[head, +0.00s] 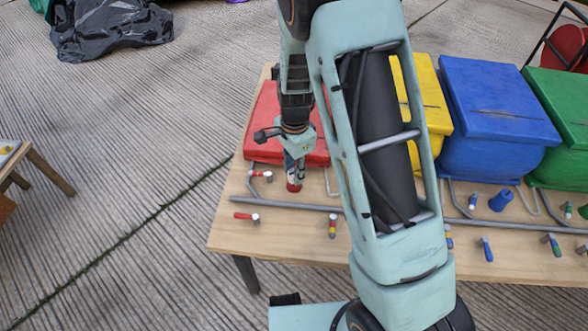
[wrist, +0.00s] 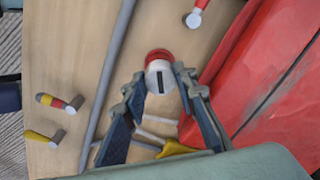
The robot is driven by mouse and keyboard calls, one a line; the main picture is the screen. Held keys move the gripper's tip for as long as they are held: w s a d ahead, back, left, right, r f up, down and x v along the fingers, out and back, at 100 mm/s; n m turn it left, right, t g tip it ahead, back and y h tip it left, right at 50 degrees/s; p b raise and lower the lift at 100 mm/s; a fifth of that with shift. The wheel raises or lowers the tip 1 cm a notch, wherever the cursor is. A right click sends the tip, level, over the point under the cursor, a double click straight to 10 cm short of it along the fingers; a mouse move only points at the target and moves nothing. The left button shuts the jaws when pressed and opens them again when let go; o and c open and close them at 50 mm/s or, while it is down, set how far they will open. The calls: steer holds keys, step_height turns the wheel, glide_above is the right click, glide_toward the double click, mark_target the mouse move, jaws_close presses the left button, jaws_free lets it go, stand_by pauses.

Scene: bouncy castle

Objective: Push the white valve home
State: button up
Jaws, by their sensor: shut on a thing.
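The white valve (wrist: 153,72) is a short white cylinder with a dark slot in its face, seen in the wrist view. My gripper (head: 294,172) points down over the left part of the wooden table. In the wrist view my gripper (wrist: 160,76) has one finger on each side of the valve and is shut on it. A red round socket (head: 294,187) shows directly beneath the fingertips; its rim (wrist: 158,54) shows beyond the valve in the wrist view. I cannot tell how deep the valve sits in it. The fingers mostly hide the valve in the head view.
Red (head: 268,120), yellow (head: 423,100), blue (head: 500,110) and green (head: 562,120) boxes line the table's back. A grey pipe (head: 290,205) runs along the table (head: 290,235). Several small coloured-handled taps (head: 246,217) stand around it. A blue socket (head: 501,200) stands right.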

steer(key=o, duration=1.1)
step_height(320, 180, up, 12)
steer(key=shift+s, duration=0.1)
